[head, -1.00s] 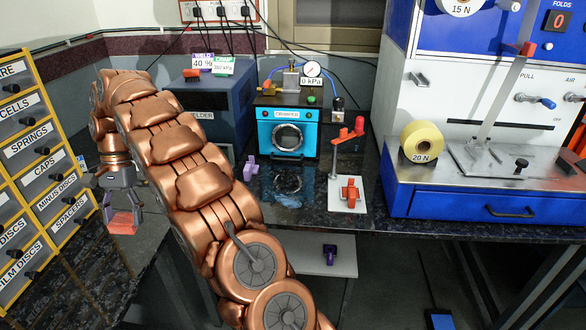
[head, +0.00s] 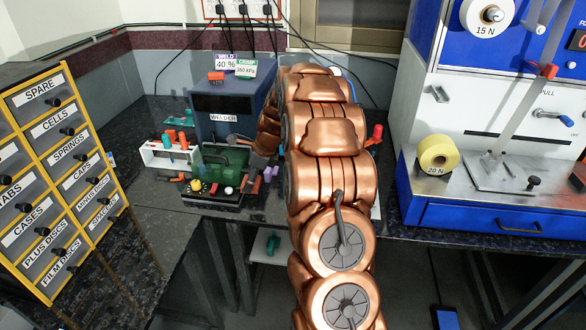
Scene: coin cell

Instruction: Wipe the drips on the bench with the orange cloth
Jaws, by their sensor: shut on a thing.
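My gripper (head: 257,172) is partly seen left of my own arm, low over the bench by the welder. It is shut on the orange cloth, of which a small orange-red patch (head: 256,185) shows below the fingers. My arm hides much of the grip and the bench behind it. I cannot make out any drips on the dark bench (head: 160,112).
The blue welder (head: 228,103) stands behind my gripper. A white rack (head: 168,154) and a green device (head: 222,160) are just to its left. A yellow drawer cabinet (head: 60,170) is at far left, and the blue-and-white pull machine (head: 480,215) at right.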

